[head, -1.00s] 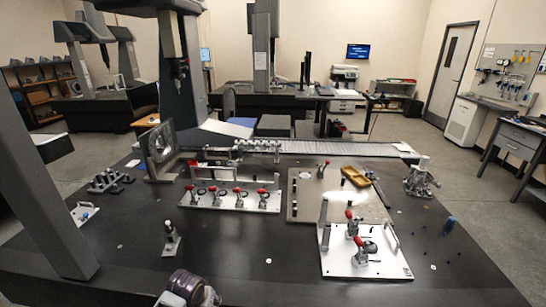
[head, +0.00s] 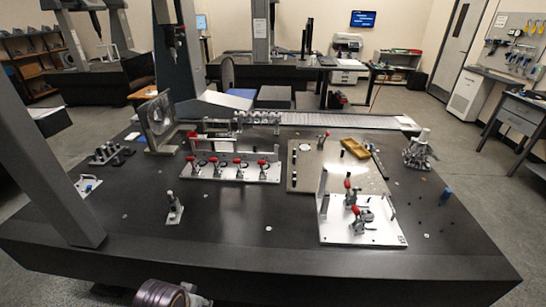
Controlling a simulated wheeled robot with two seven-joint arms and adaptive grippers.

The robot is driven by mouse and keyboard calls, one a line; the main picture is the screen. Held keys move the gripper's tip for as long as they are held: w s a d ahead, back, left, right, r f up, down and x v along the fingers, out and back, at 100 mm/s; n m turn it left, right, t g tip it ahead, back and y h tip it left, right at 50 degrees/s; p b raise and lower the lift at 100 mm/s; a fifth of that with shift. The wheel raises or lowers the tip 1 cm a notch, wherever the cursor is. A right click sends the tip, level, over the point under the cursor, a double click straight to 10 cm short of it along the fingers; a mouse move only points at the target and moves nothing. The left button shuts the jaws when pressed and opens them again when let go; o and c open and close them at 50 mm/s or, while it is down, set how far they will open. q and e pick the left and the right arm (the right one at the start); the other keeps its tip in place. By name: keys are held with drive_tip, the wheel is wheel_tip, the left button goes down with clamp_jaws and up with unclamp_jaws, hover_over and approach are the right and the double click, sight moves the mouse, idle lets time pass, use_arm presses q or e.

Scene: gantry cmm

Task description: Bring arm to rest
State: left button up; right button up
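A dark purple rounded arm link of mine (head: 160,293) shows at the bottom edge, in front of the black measuring table (head: 235,222). It is cut off by the frame, and I cannot tell which arm it belongs to. No gripper fingers show, so neither gripper is in view. On the table, a white fixture plate with several red-handled clamps (head: 215,173) lies left of centre. A second white plate with red-tipped clamps (head: 335,232) lies at the right front.
A grey plate (head: 305,178) carries a yellow tray (head: 355,148). A small upright clamp (head: 174,208) stands at left front. A grey gantry column (head: 50,150) rises at the left. A conveyor (head: 330,120) runs along the back. The table's front middle is clear.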

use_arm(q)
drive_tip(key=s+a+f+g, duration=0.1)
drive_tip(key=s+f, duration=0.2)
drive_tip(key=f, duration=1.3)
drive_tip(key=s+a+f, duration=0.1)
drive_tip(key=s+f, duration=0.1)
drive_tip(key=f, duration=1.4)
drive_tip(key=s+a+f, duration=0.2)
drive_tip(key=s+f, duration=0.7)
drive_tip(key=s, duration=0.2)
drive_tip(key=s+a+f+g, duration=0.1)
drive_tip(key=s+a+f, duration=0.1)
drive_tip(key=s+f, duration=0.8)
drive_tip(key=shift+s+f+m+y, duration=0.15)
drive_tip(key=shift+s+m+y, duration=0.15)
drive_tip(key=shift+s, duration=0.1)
